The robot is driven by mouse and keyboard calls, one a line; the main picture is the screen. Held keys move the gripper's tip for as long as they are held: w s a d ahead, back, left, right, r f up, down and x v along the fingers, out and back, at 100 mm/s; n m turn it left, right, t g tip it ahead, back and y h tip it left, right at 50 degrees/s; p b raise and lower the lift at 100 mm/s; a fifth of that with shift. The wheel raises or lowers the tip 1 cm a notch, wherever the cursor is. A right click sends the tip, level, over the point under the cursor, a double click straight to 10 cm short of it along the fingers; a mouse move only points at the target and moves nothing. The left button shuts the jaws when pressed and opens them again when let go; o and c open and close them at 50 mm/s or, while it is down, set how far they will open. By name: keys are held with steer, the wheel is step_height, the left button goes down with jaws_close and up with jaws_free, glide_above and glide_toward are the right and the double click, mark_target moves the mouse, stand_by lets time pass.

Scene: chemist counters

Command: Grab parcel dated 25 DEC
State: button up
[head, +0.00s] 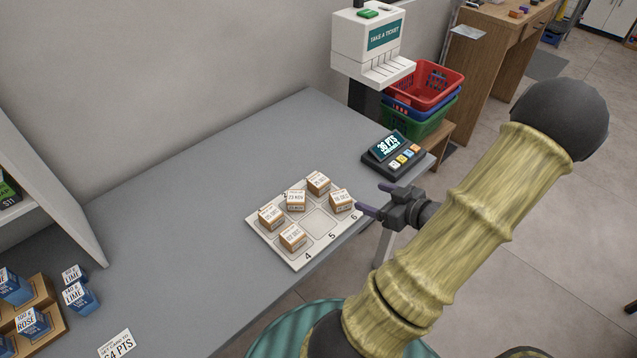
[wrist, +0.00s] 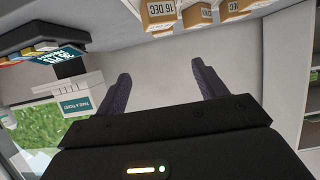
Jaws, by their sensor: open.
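Several small brown-and-white parcels with date labels stand on a pale numbered tray (head: 318,222) on the grey counter. The middle-left back parcel (head: 296,200) seems to read 23 NOV. The right parcel (head: 341,201), close to my gripper, seems to match the one reading 16 DEC in the wrist view (wrist: 160,14). The back parcel (head: 318,184), left parcel (head: 271,218) and front parcel (head: 292,238) have labels too small to read surely, so I cannot tell which is 25 DEC. My gripper (head: 368,199) (wrist: 160,70) is open and empty, just right of the right parcel.
A points terminal (head: 393,153) stands behind my gripper on the counter. A ticket dispenser (head: 370,45) rises at the back, beside stacked baskets (head: 425,85). Blue boxes (head: 80,297) and a shelf unit (head: 50,190) are at left. The counter between is clear.

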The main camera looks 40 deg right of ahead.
glide_toward(323, 183)
steer(key=w, duration=0.3)
steer(key=shift+d+f, duration=0.15)
steer(key=shift+f, duration=0.15)
stand_by(0.3)
steer(key=shift+a+f+x, duration=0.1)
steer(key=shift+f+x, duration=0.05)
steer(key=shift+x, duration=1.2)
steer(key=shift+a+f+x, duration=0.1)
steer(key=shift+a+x, duration=0.05)
steer(key=shift+x, duration=1.15)
steer(key=shift+s, duration=0.2)
steer(key=c, duration=1.1)
steer(key=shift+r, duration=0.1)
